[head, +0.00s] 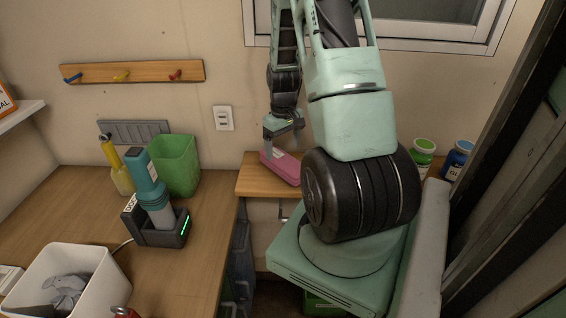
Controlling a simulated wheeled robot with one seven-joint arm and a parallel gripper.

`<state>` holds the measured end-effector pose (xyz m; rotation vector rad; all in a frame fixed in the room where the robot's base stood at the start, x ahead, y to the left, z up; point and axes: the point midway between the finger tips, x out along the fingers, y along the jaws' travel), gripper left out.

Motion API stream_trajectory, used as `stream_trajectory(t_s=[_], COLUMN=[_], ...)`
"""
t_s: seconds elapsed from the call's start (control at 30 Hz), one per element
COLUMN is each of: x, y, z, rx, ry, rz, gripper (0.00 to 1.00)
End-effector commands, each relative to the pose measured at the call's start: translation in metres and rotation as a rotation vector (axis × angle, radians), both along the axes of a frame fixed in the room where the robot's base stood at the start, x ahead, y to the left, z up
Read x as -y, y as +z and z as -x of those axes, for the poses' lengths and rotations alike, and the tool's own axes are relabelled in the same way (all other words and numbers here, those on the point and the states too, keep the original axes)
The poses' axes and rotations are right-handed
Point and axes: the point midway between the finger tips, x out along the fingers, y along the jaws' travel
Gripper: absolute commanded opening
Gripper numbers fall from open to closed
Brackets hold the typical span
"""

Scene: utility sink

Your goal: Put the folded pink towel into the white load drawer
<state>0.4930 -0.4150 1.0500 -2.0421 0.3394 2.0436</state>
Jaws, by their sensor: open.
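The folded pink towel (287,171) lies on a wooden counter (252,183) in the middle of the head view. Part of its right side is close to my arm's big black joint. My gripper (282,146) points down at the towel's upper left end, with its fingers apart. One finger overlaps the towel's left edge in the picture; I cannot tell whether it touches. A pale front with a small handle (284,211) shows below the counter. I cannot tell whether this is the white load drawer; my arm and base hide much of that area.
On the left worktop stand a white bin (98,262) with grey cloth, a teal tool (148,180) in a black dock (168,233), a green bin (178,165) and a yellow bottle (118,172). Green-lidded (422,158) and blue (458,160) jars stand right of my arm.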

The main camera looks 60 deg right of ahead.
Motion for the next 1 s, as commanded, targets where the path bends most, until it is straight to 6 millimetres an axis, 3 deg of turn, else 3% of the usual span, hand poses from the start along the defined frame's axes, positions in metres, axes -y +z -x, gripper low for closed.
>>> stream_trajectory(t_s=[0.17, 0.5, 0.83, 0.87, 1.0], x=[-0.001, -0.002, -0.001, -0.001, -0.001], y=[-0.009, -0.047, -0.054, -0.054, -0.053], z=[0.0, 0.0, 0.0, 0.0, 0.0], rx=[-0.002, 0.0, 0.001, 0.001, 0.001], ry=[0.0, 0.0, 0.0, 0.0, 0.0], rz=[-0.003, -0.002, 0.0, 0.0, 0.0], gripper=[0.87, 0.87, 0.87, 0.82, 0.43])
